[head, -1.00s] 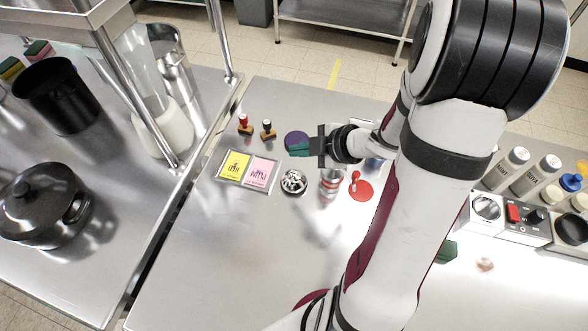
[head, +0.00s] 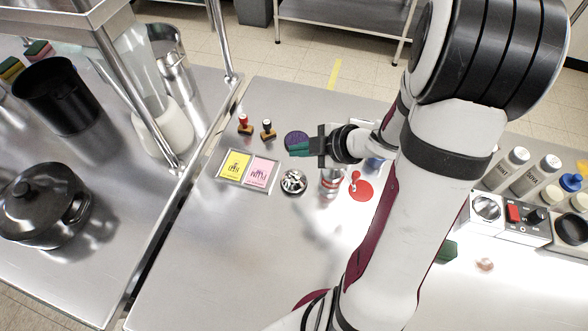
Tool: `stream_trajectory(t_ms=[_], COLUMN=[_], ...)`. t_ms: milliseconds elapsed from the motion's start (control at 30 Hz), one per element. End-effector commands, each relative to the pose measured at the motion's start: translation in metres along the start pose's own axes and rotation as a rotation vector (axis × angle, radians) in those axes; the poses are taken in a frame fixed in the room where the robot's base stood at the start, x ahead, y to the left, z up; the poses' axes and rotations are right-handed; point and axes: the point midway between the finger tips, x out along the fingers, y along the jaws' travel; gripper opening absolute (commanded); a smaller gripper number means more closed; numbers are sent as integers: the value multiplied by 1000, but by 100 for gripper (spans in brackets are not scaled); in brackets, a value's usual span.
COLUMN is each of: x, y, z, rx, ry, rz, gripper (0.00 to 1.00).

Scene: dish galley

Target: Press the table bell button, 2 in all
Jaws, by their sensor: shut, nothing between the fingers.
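A shiny chrome domed thing with a dark base (head: 293,183), which looks like the table bell, stands on the steel table to the right of a framed tray. Its button is too small to make out clearly. My gripper (head: 299,150) is shut and empty, with its teal fingers pointing left. In the picture the fingertips lie above the bell and overlap the lower edge of a dark purple disc. They are apart from the bell; their height over the table is hard to tell.
The tray (head: 219,177) holds a yellow and a pink card. Two stamps (head: 244,126) (head: 267,131) stand behind it. The purple disc (head: 294,137), a silver-red can (head: 331,183) and a red disc (head: 364,194) are close to the bell. The table's front left is clear.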

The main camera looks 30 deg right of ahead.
Motion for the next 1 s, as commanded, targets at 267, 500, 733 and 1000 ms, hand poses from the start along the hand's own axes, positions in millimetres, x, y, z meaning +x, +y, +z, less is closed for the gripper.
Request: stream_trajectory(t_ms=[267,500,733,1000], x=[-24,-26,-18,9], y=[18,19,13,-7], z=[-17,-19,-14,7], rx=[-5,0,4,5], ry=[-1,-1,2,2], rz=[4,0,-2,-3], gripper=[0,0,0,0])
